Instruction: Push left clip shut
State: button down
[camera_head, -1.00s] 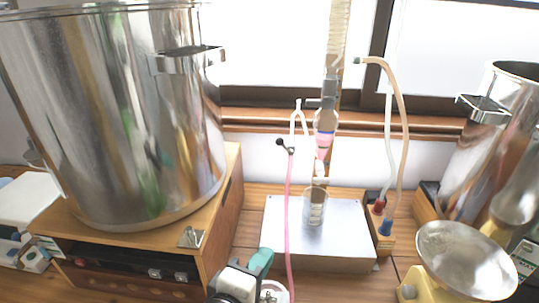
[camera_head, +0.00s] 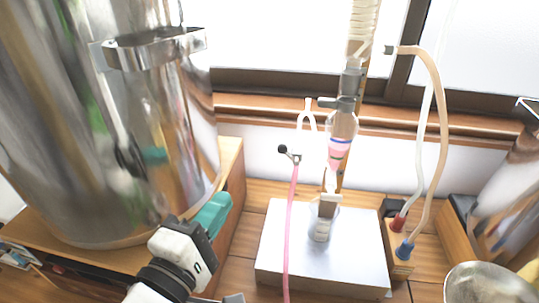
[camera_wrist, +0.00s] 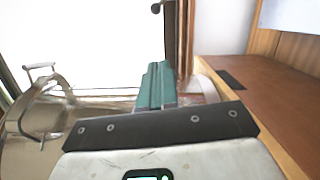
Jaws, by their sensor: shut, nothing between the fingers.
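My gripper (camera_head: 214,212) has teal fingers and a white and black body. It is at the lower middle of the head view, in front of the lower right side of the big steel pot (camera_head: 60,120). In the wrist view its teal fingers (camera_wrist: 155,86) are together, with nothing between them. A bright metal handle (camera_head: 155,48) stands out from the pot's upper side. A dark and teal patch on the pot's wall looks like a reflection of my gripper.
The pot stands on a wooden box (camera_head: 232,165). To the right, a grey metal plate (camera_head: 345,255) bears glassware (camera_head: 340,150), with a pink tube (camera_head: 291,220) in front. A metal bowl (camera_head: 490,285) is at the lower right. Window and sill are behind.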

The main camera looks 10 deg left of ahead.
jog(key=shift+w+d, duration=0.1)
jog(key=shift+w, duration=0.05)
jog(key=p, duration=0.2)
send_near(289, 154)
jog(key=w+a, duration=0.4)
jog(key=a, duration=0.1)
jog(key=shift+w+d+r+p, duration=0.25)
jog(key=shift+w+d, duration=0.35)
jog(key=shift+d, duration=0.25)
jog(key=shift+w+d+r+p, duration=0.1)
jog(key=shift+w+d+r, duration=0.1)
jog(key=shift+w+d, duration=0.55)
jog(key=shift+s+d, duration=0.1)
jog(key=shift+s, duration=0.05)
